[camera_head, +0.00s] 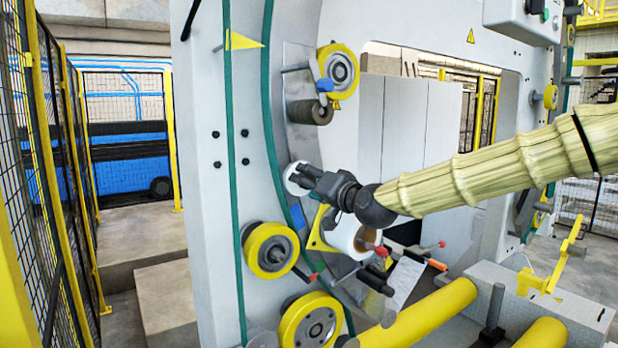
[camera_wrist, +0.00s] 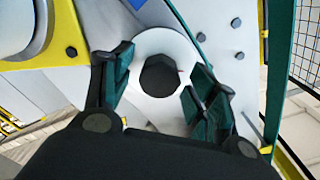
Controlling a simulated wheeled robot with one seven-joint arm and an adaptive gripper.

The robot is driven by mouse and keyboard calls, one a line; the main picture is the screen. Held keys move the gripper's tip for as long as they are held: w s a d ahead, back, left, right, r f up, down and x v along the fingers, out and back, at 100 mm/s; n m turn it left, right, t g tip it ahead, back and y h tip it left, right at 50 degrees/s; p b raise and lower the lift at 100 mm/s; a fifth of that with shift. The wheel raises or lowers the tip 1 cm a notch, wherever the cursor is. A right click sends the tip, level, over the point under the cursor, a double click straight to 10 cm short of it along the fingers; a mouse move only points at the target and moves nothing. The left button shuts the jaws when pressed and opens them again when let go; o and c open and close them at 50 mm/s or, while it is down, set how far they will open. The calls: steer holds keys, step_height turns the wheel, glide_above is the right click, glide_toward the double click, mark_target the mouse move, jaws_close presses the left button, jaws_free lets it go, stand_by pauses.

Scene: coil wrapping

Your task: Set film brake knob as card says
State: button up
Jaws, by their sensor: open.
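The knob (camera_wrist: 158,76) is dark and many-sided, in the middle of a white round dial plate (camera_wrist: 165,42) in the wrist view. A small thin mark shows near its right edge; I cannot read a setting. My gripper (camera_wrist: 160,82) is open, with one green-padded finger on each side of the knob. I cannot tell whether the pads touch it. In the head view the white plate (camera_head: 294,187) shows behind my gripper (camera_head: 304,178), which hides the knob. I cannot make out a readable card in either view.
Yellow-rimmed rollers (camera_head: 270,250) and a white film roll (camera_head: 345,238) sit close below my gripper. Another yellow wheel (camera_head: 338,70) is above. Red and orange handles (camera_head: 378,250) stick out near my arm. Yellow floor rollers (camera_head: 425,318) lie at the lower right. Mesh fencing (camera_head: 50,150) stands left.

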steer(key=shift+w+a, duration=0.2)
steer(key=shift+w, duration=0.1)
steer(key=c, duration=1)
steer(key=shift+c, duration=0.2)
steer(key=shift+f, duration=0.1)
steer(key=shift+f+n+b, duration=0.1)
steer(key=shift+n+b, duration=0.4)
steer(key=shift+b, duration=0.3)
